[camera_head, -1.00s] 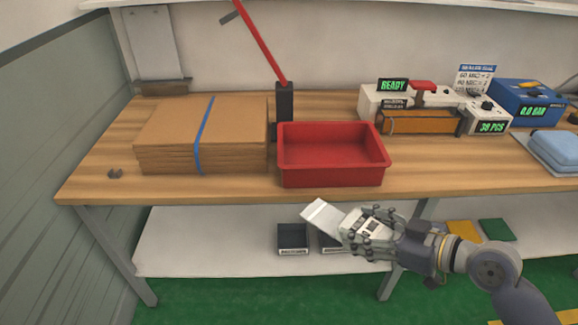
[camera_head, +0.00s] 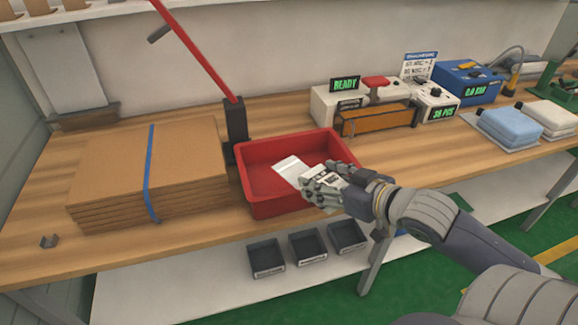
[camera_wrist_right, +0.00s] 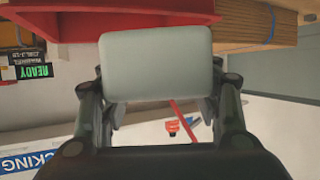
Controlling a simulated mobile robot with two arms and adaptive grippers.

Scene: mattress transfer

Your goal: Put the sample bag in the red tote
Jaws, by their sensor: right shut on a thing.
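The red tote (camera_head: 262,206) stands on the wooden bench, and its inside looks empty in the head view. My right gripper (camera_head: 322,182) is shut on the sample bag (camera_head: 290,168), a small pale flat pouch. In the head view the bag's free end overlaps the tote's interior, and the gripper covers the tote's front right rim. I cannot tell how high the bag is above the tote floor. In the right wrist view the bag (camera_wrist_right: 155,62) lies between the two fingers, with the red tote (camera_wrist_right: 60,18) behind it. My left gripper is not in view.
A strapped cardboard stack (camera_head: 110,180) lies left of the tote. A black post with a red lever (camera_head: 235,130) stands just behind it. Black bins (camera_head: 307,246) sit on the lower shelf.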

